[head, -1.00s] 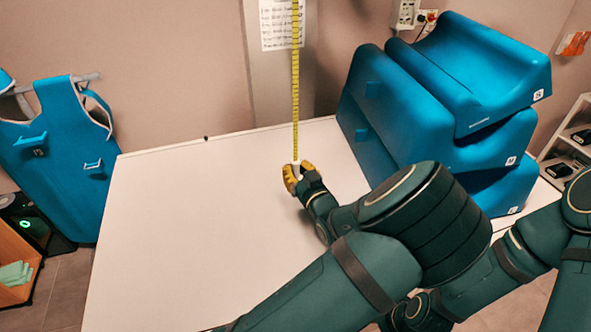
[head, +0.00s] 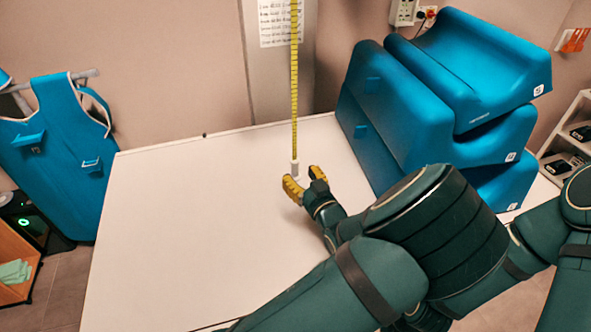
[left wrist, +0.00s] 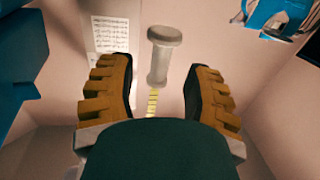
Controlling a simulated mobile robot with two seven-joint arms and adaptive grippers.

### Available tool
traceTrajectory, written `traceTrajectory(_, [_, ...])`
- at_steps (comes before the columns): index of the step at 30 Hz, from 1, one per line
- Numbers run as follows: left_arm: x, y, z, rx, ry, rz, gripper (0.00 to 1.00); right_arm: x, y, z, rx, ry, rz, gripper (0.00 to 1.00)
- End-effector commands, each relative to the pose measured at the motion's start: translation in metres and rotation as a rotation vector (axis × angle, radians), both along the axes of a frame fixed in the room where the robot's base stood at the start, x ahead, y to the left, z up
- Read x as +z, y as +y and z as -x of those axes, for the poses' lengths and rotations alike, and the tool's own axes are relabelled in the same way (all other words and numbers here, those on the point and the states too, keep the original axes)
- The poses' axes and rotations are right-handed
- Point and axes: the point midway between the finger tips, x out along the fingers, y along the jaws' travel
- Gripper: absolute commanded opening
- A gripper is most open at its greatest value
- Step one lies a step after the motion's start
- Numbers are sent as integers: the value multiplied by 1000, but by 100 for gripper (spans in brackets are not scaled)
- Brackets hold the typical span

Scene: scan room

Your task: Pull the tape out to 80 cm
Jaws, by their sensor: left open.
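A yellow measuring tape (head: 294,90) with dark marks hangs straight down from above the top edge of the head view. A pale, knobbed pull handle (head: 295,168) is at its lower end, over the white table. My left gripper (head: 304,182) is open just below and in front of the handle, its yellow padded fingers apart. In the left wrist view the handle (left wrist: 165,56) stands between and beyond the open fingers (left wrist: 158,78), clear of both, with a short piece of tape (left wrist: 152,102) showing. The tape's upper end is out of view. My right gripper is not in view.
The white table (head: 190,230) is bare on the left. Stacked blue foam blocks (head: 400,100) stand at its right rear. A blue apron (head: 65,150) hangs at the left. A printed sheet (head: 279,22) is on the wall behind the tape.

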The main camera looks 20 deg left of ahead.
Motion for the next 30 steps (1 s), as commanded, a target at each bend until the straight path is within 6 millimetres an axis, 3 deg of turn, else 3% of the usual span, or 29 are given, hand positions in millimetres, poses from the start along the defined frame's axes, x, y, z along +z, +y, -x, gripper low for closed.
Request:
traceTrajectory(6, [0, -32, 34, -3, 1, 2, 50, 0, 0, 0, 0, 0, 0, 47])
traceTrajectory(12, [0, -51, 54, -2, 1, 0, 50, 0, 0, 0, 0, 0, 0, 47])
traceTrajectory(30, [0, -57, 61, 1, 1, 0, 50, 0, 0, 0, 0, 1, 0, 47])
